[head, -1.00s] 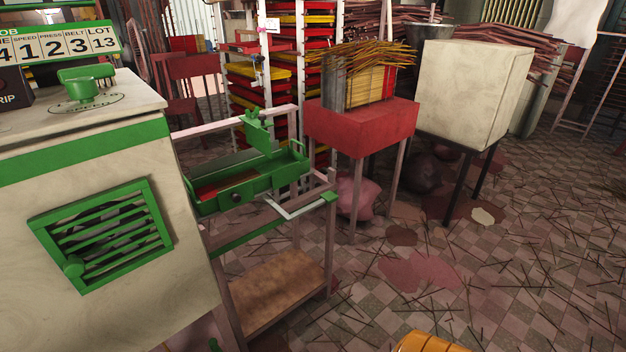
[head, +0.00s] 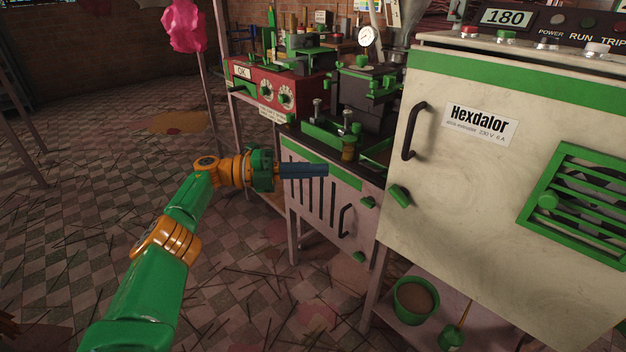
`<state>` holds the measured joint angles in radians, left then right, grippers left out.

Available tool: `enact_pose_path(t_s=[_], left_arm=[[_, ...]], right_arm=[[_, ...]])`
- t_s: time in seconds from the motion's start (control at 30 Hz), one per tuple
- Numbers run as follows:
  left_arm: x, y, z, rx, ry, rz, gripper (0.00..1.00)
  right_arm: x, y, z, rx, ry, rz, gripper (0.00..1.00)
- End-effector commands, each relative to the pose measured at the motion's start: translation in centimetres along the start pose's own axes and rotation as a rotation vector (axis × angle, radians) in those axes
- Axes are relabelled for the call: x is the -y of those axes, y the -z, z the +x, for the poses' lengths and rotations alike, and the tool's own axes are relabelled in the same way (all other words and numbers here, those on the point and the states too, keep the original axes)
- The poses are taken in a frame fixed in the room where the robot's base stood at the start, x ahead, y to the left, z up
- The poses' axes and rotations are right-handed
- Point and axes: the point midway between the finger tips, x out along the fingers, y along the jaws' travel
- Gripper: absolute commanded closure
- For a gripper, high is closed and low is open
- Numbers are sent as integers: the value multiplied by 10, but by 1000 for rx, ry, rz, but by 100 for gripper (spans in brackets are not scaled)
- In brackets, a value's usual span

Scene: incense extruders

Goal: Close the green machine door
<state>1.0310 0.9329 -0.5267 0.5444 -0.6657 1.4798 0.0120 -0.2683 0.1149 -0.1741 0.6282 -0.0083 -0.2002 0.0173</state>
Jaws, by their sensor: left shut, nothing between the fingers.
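The cream machine (head: 455,210) with a green stripe stands at the right. Its front has a black handle (head: 414,131), a "Hexdalor" label and a green louvred panel (head: 578,205) with a round knob, cut off at the right edge. Left of it, a lower slotted pale door (head: 312,197) with a black handle sits under the extruder bench. I cannot tell whether either cream front stands ajar. My left gripper (head: 326,170) is shut and empty, pointing right; in the picture it overlaps the top of the slotted door. My right gripper is not in view.
A red control box (head: 278,90) and a dark extruder (head: 362,98) with green parts stand on the bench. A green bucket (head: 415,300) sits on a low shelf beneath the cream machine. The tiled floor at left is mostly free, with scattered sticks.

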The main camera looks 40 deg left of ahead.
Motion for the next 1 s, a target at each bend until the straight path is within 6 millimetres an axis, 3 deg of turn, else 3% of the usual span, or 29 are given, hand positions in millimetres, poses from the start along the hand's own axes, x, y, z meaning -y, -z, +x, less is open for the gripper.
enact_pose_path(t_s=[0.07, 0.17, 0.3, 0.37, 0.43, 0.53, 0.6, 0.7, 0.83, 1.0], left_arm=[[-2, -2, -4, 1, 3, -1, 100], [-5, -6, 0, 23, -44, 29, 100], [-51, -15, 29, 142, -340, 330, 100], [-72, -6, 39, 175, -474, 560, 100], [-79, 19, 50, 205, -564, 842, 100], [-54, 70, 60, 281, -588, 1178, 100], [-23, 104, 58, 370, -579, 1330, 100], [16, 135, 49, 495, -577, 1443, 100], [36, 147, 40, 583, -588, 1484, 100], [37, 132, 55, 598, -589, 1490, 100]], right_arm=[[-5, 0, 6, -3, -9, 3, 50], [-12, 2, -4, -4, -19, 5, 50], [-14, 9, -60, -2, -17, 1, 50], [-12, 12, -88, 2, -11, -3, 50], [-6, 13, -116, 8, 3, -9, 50], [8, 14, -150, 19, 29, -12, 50], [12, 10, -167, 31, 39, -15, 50], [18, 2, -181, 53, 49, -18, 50], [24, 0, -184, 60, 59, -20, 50], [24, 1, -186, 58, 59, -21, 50]])
